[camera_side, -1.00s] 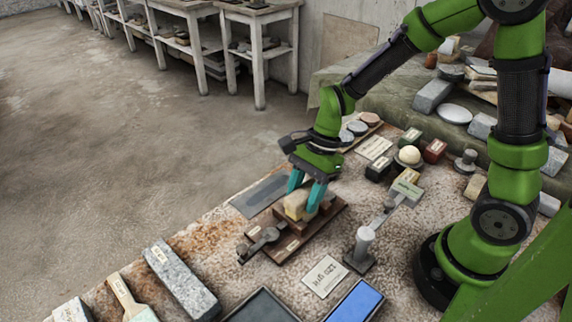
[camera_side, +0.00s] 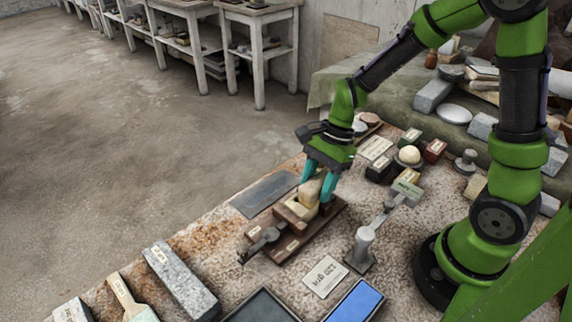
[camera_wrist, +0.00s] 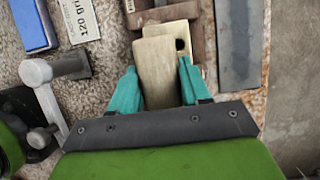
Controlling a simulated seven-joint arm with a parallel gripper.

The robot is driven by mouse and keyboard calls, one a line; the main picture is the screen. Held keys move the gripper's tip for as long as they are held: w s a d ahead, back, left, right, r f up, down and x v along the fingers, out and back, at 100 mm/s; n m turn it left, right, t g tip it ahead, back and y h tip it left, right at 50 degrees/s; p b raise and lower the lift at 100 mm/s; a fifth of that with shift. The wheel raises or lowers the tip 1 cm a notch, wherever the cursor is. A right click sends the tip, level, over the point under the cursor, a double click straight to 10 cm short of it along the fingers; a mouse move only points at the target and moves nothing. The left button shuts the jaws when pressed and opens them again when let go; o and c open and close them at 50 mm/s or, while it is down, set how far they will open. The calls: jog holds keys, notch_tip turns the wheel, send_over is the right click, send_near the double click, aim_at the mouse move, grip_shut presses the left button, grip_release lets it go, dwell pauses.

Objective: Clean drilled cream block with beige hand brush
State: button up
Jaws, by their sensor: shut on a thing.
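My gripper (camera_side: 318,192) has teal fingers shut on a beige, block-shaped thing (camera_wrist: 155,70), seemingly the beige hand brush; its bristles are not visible. The held thing (camera_side: 309,192) also shows in the side view, just above the wooden fixture. The drilled cream block (camera_wrist: 181,43), with one dark round hole, sits in the brown wooden fixture (camera_wrist: 150,15). The held thing covers part of the block in the wrist view. In the side view the block (camera_side: 296,210) shows low beside the held thing. I cannot tell whether the two touch.
A dark clamp handle (camera_side: 262,238) sticks out from the fixture's near left side. A grey metal stand (camera_side: 363,250) with an arm is to the right. A grey flat plate (camera_side: 262,194) lies behind. A blue-filled tray (camera_side: 356,302) and a labelled card (camera_side: 325,276) lie in front.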

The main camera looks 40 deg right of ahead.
aim_at(304, 191)
jog(key=shift+a, duration=2.25)
jog(key=shift+d, duration=2.25)
jog(key=shift+a+r, duration=0.4)
jog(key=shift+a, duration=0.2)
jog(key=shift+a+r, duration=0.35)
jog(key=shift+a, duration=0.2)
